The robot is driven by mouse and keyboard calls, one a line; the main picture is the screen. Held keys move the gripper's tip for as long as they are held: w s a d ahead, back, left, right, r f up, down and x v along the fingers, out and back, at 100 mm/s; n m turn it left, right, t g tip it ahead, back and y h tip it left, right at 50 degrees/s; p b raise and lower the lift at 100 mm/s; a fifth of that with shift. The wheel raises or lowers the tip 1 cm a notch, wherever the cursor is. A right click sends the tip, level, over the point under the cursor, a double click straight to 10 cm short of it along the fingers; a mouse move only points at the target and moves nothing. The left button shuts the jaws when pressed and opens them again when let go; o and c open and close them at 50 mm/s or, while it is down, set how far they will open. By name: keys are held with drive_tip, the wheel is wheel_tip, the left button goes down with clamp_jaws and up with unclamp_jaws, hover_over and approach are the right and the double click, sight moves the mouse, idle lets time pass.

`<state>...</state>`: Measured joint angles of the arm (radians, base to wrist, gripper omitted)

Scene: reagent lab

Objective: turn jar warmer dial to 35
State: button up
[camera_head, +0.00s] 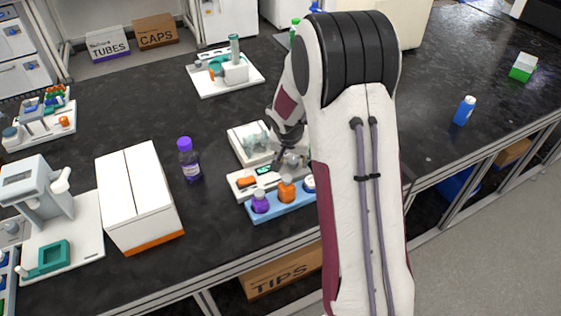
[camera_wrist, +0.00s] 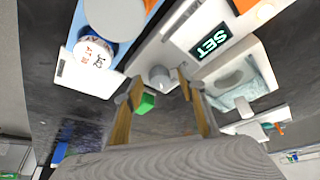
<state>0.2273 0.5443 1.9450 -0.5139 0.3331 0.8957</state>
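The jar warmer (camera_head: 240,190) is a white unit on the bench, with a small dark display, partly covered by my arm in the head view. In the wrist view its display (camera_wrist: 212,40) reads SET, upside down. The grey dial (camera_wrist: 160,76) is a short round knob on the white face beside the display. My gripper (camera_wrist: 153,87) points at the dial with its two tan fingers apart, one to each side of it. I cannot tell whether the fingers touch the dial. No number for the setting is legible.
A blue rack (camera_head: 285,209) with purple, orange and white-blue jars stands close in front of the warmer. A white unit (camera_head: 243,152) with a clear vessel is just behind. A purple bottle (camera_head: 189,160) and white box (camera_head: 140,195) stand left. The bench right of my arm is mostly clear.

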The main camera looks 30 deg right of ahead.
drive_tip(key=shift+d+n+t+y, duration=0.1)
drive_tip(key=shift+n+t+y, duration=0.3)
drive_tip(key=shift+n, duration=0.9)
drive_tip(key=shift+d+n+t+y, duration=0.15)
drive_tip(key=shift+n+y, duration=0.45)
drive_tip(key=shift+n, duration=0.7)
drive_tip(key=shift+s+a+r, duration=0.1)
drive_tip(key=shift+a+r, duration=0.05)
drive_tip(key=shift+r, duration=0.15)
drive_tip(key=s+a+r, duration=0.6)
drive_tip(key=s+r, duration=0.3)
drive_tip(key=r, duration=0.1)
drive_tip(key=s+a+r+n, duration=0.1)
drive_tip(key=s+a+r, duration=0.6)
drive_tip(key=s+r, duration=0.2)
drive_tip(key=shift+r+n+t+y, duration=0.3)
drive_tip(key=shift+r+t, duration=0.05)
drive_tip(key=shift+r, duration=0.6)
drive_tip(key=shift+w, duration=0.15)
idle(0.4)
drive_tip(key=w+d+f+n+y, duration=0.1)
drive_tip(key=w+d+f+n, duration=0.2)
drive_tip(key=w+d+f, duration=1.1)
drive_tip(key=shift+w+f+n+g, duration=0.3)
drive_tip(key=shift+w+g, duration=0.1)
drive_tip(key=shift+w, duration=0.1)
